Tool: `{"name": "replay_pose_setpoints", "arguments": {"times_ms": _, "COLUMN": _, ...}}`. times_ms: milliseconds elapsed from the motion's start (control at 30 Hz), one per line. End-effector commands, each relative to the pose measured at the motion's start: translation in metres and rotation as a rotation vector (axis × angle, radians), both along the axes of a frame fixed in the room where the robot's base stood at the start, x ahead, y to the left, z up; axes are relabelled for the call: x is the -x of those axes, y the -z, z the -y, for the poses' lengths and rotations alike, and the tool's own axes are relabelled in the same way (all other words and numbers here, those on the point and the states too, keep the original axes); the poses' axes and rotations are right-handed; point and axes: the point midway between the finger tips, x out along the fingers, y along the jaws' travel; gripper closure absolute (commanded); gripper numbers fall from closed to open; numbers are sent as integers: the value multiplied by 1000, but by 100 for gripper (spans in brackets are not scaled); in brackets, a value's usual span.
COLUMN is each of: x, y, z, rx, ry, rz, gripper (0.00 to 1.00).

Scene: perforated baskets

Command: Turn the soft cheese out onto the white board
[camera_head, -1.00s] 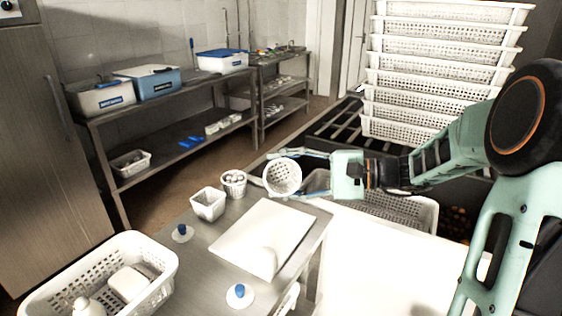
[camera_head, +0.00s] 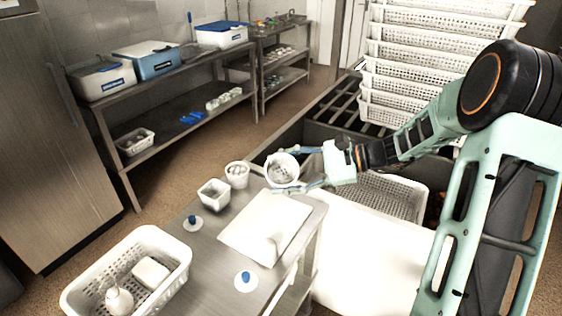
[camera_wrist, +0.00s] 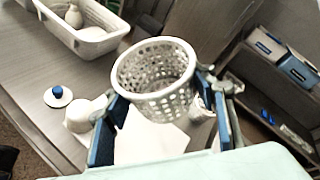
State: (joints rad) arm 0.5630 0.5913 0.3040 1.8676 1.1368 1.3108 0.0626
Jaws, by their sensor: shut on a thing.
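My gripper (camera_head: 278,169) is shut on a small white perforated basket (camera_head: 283,175), one finger on each side, held above the far end of the white board (camera_head: 250,222). In the wrist view the basket (camera_wrist: 152,80) is tilted, its open mouth toward the upper left. The inner wall in sight is bare holes; its bottom is not clearly seen. A rounded white lump, seemingly the soft cheese (camera_head: 271,246), sits on the near part of the board, apart from the basket. The lump (camera_wrist: 86,113) also shows left of my finger in the wrist view.
A square white tub (camera_head: 213,194) and a filled white cup (camera_head: 236,175) stand left of the board. Blue-knobbed white discs (camera_head: 192,223) lie on the steel table, one close to the board's near edge. A large white basket (camera_head: 175,285) stands front left. Stacked crates (camera_head: 420,90) rise behind my arm.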

Motion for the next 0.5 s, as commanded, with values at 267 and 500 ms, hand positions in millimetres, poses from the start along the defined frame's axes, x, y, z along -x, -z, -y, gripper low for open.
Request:
{"name": "replay_pose_setpoints", "arguments": {"times_ms": 267, "x": 1, "y": 11, "z": -1, "rx": 18, "ry": -2, "rz": -207, "gripper": 71}}
{"name": "replay_pose_setpoints", "arguments": {"times_ms": 500, "x": 2, "y": 28, "z": -1, "rx": 37, "ry": -2, "rz": -412, "gripper": 71}}
